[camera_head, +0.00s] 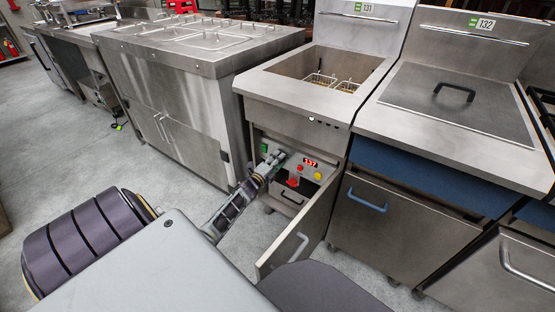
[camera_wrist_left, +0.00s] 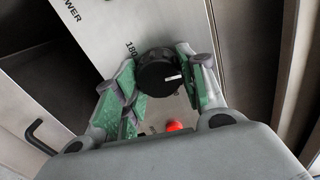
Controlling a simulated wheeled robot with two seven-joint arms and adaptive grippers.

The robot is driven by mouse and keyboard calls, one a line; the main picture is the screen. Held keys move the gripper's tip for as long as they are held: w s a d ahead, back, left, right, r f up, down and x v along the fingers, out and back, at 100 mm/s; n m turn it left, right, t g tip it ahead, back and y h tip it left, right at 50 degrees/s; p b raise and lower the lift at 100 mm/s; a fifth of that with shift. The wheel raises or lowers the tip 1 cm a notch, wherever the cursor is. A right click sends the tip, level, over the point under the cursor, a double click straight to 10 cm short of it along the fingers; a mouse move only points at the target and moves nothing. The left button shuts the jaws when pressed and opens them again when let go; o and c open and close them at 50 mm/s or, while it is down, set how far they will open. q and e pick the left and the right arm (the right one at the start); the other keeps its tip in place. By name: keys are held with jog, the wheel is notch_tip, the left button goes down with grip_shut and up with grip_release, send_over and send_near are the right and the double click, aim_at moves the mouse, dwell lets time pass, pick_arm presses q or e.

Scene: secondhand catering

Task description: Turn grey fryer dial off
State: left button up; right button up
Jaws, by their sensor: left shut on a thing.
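The grey fryer labelled 131 (camera_head: 290,113) stands in the middle of the head view with its lower door (camera_head: 300,232) swung open. Behind the door is a control panel (camera_head: 318,178). My left gripper (camera_head: 273,160) reaches into this opening, at the panel's upper left. In the left wrist view, the round black dial (camera_wrist_left: 158,74) with a white mark sits between the green-padded fingers (camera_wrist_left: 163,85), which are shut on it. "180" and "POWER" are printed on the panel near it. In the head view the gripper hides the dial. My right gripper is not in view.
The panel also has a lit red display (camera_head: 310,163), a red button (camera_head: 293,182) and a yellow button (camera_head: 317,176). The open door is close to my left arm's right side. A steel counter (camera_head: 190,120) stands left; fryer 132 (camera_head: 385,225) stands right.

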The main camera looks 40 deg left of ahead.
pick_arm(q)
jog(key=shift+n, duration=0.7)
jog(key=o, duration=1)
jog(key=shift+o, duration=0.2)
jog(key=shift+s, duration=0.15)
jog(key=s+d, duration=0.1)
jog(key=s, duration=1)
jog(key=shift+s+d, duration=0.15)
jog(key=shift+s, duration=0.2)
jog(key=shift+s+f, duration=0.1)
